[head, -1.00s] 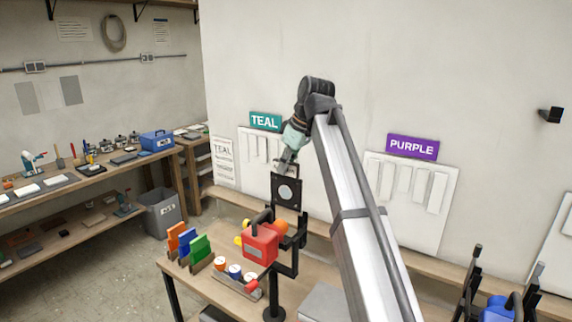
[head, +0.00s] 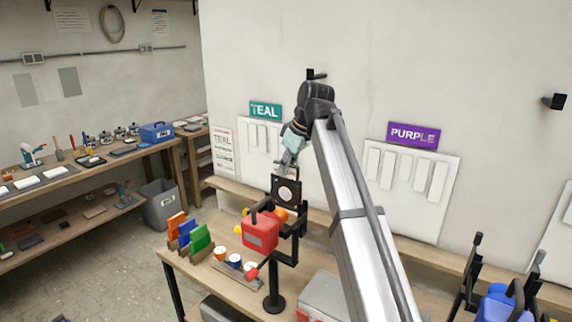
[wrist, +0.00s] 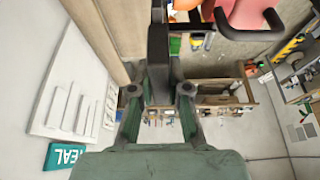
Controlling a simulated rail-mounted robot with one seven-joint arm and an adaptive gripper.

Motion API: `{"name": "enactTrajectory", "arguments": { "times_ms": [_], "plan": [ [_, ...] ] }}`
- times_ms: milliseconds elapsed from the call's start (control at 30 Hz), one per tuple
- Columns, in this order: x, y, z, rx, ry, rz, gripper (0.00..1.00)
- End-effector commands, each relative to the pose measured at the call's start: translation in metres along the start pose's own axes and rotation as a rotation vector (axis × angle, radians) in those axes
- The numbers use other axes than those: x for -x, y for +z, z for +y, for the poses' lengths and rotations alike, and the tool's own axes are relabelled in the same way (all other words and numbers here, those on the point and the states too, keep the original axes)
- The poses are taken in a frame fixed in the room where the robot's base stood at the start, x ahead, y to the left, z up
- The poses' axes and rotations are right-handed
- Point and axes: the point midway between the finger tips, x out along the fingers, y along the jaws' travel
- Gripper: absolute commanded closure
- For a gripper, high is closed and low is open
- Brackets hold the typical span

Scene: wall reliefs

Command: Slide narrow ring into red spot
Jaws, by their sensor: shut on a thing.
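My gripper (head: 289,160) is shut on a thin dark plate with a pale round centre (head: 287,191), apparently the narrow ring. In the wrist view, my gripper (wrist: 159,92) has the plate edge-on as a dark slab (wrist: 158,62) between its two fingers. A red block (head: 260,232) with a black handle is on a black stand (head: 275,285), just below and left of the plate in the head view. It shows in part at the top of the wrist view (wrist: 246,10). The plate overlaps the stand's uprights, so I cannot tell whether they touch. No separate red spot is clear.
Orange, blue and green upright pieces (head: 188,236) and several small round items (head: 234,268) are on the wooden table left of the stand. A second black rack with a blue block (head: 497,306) is at right. A wall shelf edge (head: 240,188) runs behind.

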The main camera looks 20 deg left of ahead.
Motion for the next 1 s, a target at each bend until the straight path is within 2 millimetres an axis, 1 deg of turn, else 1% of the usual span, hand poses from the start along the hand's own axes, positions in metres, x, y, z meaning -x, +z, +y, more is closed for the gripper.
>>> {"name": "enactTrajectory", "arguments": {
  "times_ms": [1000],
  "plan": [
    [-0.043, 0.018, 0.000, 0.000, 0.000, 0.000, 1.00]
  ]
}}
